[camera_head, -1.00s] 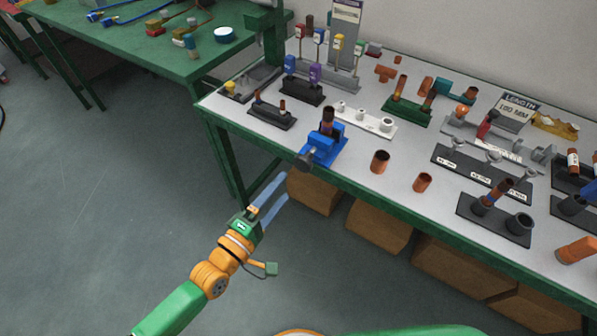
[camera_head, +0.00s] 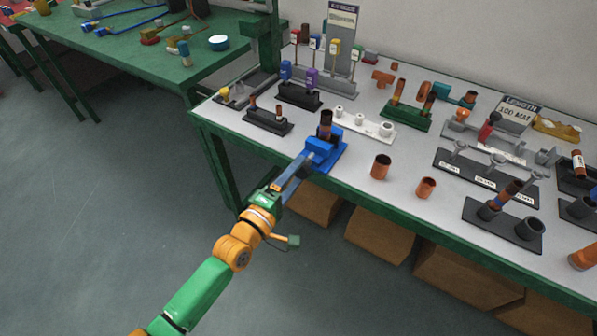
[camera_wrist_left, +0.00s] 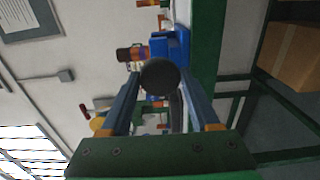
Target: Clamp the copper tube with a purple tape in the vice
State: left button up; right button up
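The blue vice (camera_head: 322,156) stands at the table's front edge; it also shows in the left wrist view (camera_wrist_left: 172,46). A copper tube (camera_head: 326,122) with a dark band stands upright in it and also shows in the wrist view (camera_wrist_left: 132,54). I cannot tell the band's colour. My left gripper (camera_head: 300,166) is at the vice's front. In the wrist view its fingers are apart, one on each side of the vice's round dark handle knob (camera_wrist_left: 160,77); I see no clear grip on it. The knob is hidden in the head view. My right gripper is not in view.
Two short copper tubes, one (camera_head: 381,167) and another (camera_head: 426,188), stand right of the vice. A black holder (camera_head: 484,216) carries a tilted tube (camera_head: 506,194) with a bluish-purple band. A white holder (camera_head: 372,130) is behind the vice.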

pick_arm(q)
jog(key=c, duration=0.6)
jog(key=shift+o, duration=0.2)
jog(key=shift+m, duration=1.4)
jog(key=m, duration=0.2)
jog(key=shift+m+p, duration=0.35)
jog(key=shift+m, duration=0.05)
jog(key=o, duration=1.4)
